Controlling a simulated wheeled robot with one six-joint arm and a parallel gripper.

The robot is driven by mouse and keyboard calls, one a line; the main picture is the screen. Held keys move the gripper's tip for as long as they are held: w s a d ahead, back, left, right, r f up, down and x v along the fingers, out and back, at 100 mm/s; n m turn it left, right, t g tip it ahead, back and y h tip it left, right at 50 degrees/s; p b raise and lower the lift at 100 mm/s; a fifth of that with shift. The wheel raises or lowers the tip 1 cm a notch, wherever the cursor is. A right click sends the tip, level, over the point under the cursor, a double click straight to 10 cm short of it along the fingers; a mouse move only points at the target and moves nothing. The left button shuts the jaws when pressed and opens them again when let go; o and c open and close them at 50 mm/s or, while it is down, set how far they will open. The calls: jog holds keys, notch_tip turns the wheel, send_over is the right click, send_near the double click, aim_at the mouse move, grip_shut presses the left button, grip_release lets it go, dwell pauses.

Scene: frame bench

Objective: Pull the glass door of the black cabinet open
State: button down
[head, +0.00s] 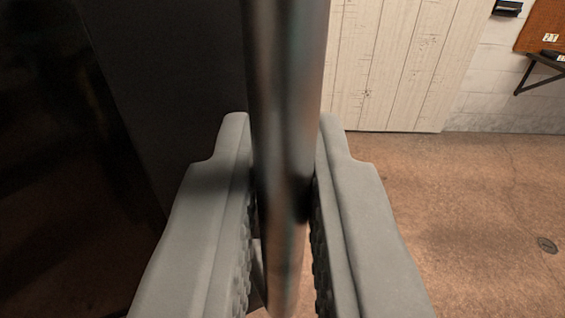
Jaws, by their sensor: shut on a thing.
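A shiny round metal bar, the door handle (288,70), stands upright in the middle of the head view. My gripper (283,150) is shut on this handle, with one grey finger on each side of it. The black cabinet (190,70) fills the left side, very close. A darker glossy area at the far left looks like the glass door's pane (60,170). I cannot tell from this view whether the door stands open.
A pale wooden plank panel (400,60) stands at the back. A dark wall shelf (545,62) and an orange-brown board (545,25) are at the upper right.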

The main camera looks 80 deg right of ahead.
jog(key=shift+s+a+r, duration=0.1)
jog(key=shift+s+a, duration=0.25)
jog(key=shift+a, duration=0.1)
jog(key=c, duration=1.8)
grip_release()
jog(key=shift+a, duration=0.15)
jog(key=shift+s+a, duration=0.1)
jog(key=shift+a, duration=0.45)
jog(key=shift+v, duration=5.2)
jog(key=shift+s, duration=0.15)
